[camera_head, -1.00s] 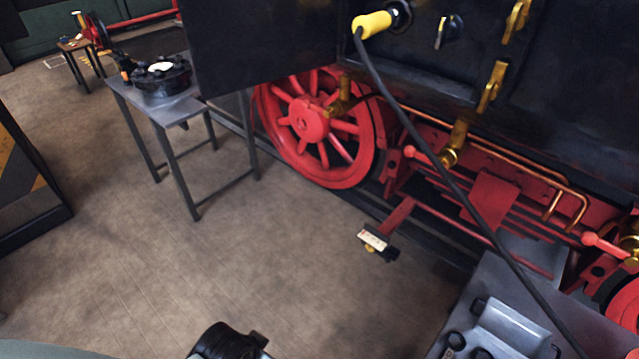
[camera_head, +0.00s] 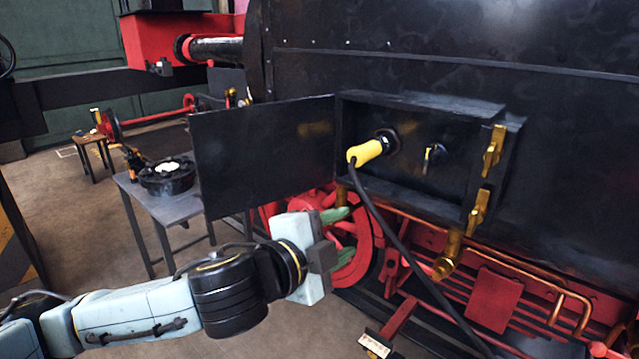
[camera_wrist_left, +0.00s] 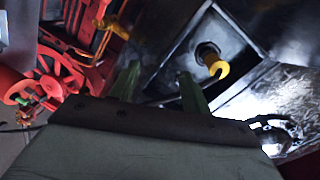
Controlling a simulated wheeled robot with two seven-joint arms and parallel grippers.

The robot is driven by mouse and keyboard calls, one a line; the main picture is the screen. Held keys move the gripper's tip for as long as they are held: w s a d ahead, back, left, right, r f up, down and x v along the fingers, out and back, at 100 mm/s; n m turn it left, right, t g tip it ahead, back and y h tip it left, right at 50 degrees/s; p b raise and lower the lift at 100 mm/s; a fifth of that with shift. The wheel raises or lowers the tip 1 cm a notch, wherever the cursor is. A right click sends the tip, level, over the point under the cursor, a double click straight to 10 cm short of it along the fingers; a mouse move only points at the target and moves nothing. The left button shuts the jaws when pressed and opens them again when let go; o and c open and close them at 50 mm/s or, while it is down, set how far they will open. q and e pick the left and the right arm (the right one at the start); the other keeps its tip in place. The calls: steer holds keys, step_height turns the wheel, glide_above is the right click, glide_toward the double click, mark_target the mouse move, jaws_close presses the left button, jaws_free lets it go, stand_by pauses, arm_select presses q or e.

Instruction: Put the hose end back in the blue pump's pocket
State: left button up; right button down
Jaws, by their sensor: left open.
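The hose end (camera_head: 365,152) is a yellow grip seated at a dark round socket inside an open black box on the engine's side. Its black hose (camera_head: 400,245) hangs down to the lower right. My left gripper (camera_head: 347,236) is open and empty, with green fingers, below and slightly left of the hose end and apart from it. In the left wrist view, the yellow hose end (camera_wrist_left: 216,66) shows beyond and to the right of my open left gripper (camera_wrist_left: 158,88). The blue pump cannot be made out in the views now. My right gripper is not in view.
The box's black door (camera_head: 262,155) stands open to the left, above my left arm. Brass latches (camera_head: 494,150) stand at the box's right. Red wheels and brass pipes (camera_head: 520,285) lie below. A grey table (camera_head: 190,205) with a black round part stands at left.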

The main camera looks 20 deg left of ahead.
mark_target(354, 158)
arm_select(q)
steer(key=w+a+r+m+t+h, duration=0.15)
steer(key=a+r+m, duration=0.3)
steer(key=r, duration=0.45)
steer(key=shift+y, duration=0.25)
steer(key=shift+d+p+x, duration=0.15)
steer(key=shift+p+x, duration=0.1)
steer(key=shift+x, duration=2.2)
steer(key=shift+d+p+x, duration=0.15)
steer(key=shift+p+x, duration=0.1)
steer(key=shift+x, duration=2.15)
steer(key=shift+s+f, duration=0.15)
steer(key=shift+c, duration=0.5)
steer(key=c, duration=0.9)
steer(key=shift+v, duration=2.5)
